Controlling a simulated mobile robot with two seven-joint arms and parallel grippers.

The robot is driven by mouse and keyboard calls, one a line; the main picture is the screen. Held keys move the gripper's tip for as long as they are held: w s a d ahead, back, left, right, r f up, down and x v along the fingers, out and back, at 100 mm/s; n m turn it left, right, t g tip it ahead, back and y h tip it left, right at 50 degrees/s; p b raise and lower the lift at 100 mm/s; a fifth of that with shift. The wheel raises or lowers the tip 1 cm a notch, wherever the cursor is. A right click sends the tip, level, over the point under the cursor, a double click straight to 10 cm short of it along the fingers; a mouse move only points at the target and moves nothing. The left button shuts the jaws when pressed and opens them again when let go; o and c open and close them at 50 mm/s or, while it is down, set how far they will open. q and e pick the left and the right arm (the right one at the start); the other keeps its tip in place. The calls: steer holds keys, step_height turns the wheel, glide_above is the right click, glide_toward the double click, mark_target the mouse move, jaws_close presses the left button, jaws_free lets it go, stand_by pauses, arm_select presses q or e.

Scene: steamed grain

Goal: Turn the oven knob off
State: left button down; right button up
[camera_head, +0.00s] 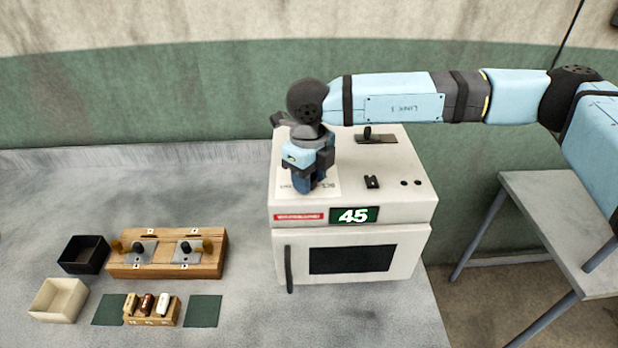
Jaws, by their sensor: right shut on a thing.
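My right gripper (312,188) points down at the left part of the oven top, over a pale printed plate (328,188). It is shut on what appears to be the oven knob, which the fingers and wrist hide, so its angle cannot be read. My left gripper is not in view.
A dark lever on a plate (376,139) and a small black switch (372,182) are also on the oven top. A wooden block with levers (165,267), a black box (83,255), a cream box (58,300) and a small wooden rack (152,322) stand left. A grey table (560,200) is at right.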

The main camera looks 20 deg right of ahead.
steer(key=n+b, duration=0.4)
steer(key=b, duration=0.1)
steer(key=n+b, duration=0.4)
steer(key=b, duration=0.1)
steer(key=shift+w+d+f, duration=0.1)
steer(key=shift+f, duration=0.1)
steer(key=shift+n, duration=0.4)
arm_select(q)
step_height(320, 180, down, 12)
steer(key=b, duration=0.2)
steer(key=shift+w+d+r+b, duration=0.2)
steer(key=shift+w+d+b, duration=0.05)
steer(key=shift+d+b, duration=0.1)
arm_select(e)
steer(key=shift+r+n, duration=0.2)
steer(key=shift+n, duration=1.1)
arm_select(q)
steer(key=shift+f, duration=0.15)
arm_select(e)
steer(key=o, duration=0.9)
steer(key=shift+o, duration=0.2)
step_height(320, 180, up, 14)
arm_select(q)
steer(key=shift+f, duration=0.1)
arm_select(e)
steer(key=shift+f, duration=0.1)
